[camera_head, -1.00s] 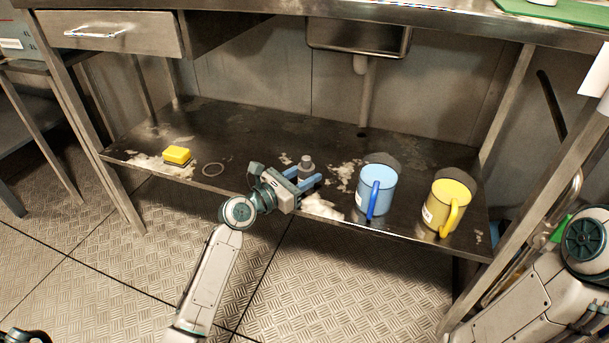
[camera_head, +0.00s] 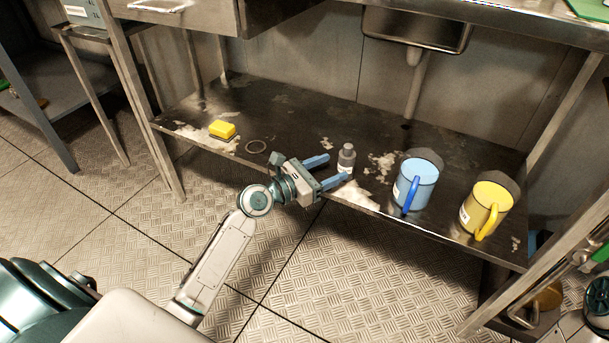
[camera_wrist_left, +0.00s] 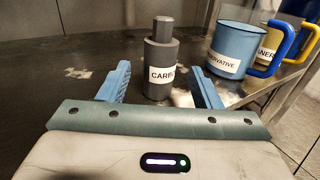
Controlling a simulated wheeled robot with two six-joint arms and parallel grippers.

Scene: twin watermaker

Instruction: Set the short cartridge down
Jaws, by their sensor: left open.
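The short cartridge (camera_head: 346,158) is a small grey cylinder with a narrower neck and a white label. It stands upright on the dark lower shelf (camera_head: 290,112). In the left wrist view the cartridge (camera_wrist_left: 160,62) shows its label, starting "CARB", just beyond the fingertips. My left gripper (camera_head: 331,169) is open, with its two blue fingers pointing at the cartridge from the left. In the left wrist view the fingers (camera_wrist_left: 162,82) are apart on either side of it, and neither appears to touch it.
A blue mug (camera_head: 416,183) and a yellow mug (camera_head: 487,208) stand to the right of the cartridge. The shelf behind is largely clear. A table leg (camera_head: 150,120) stands at the left.

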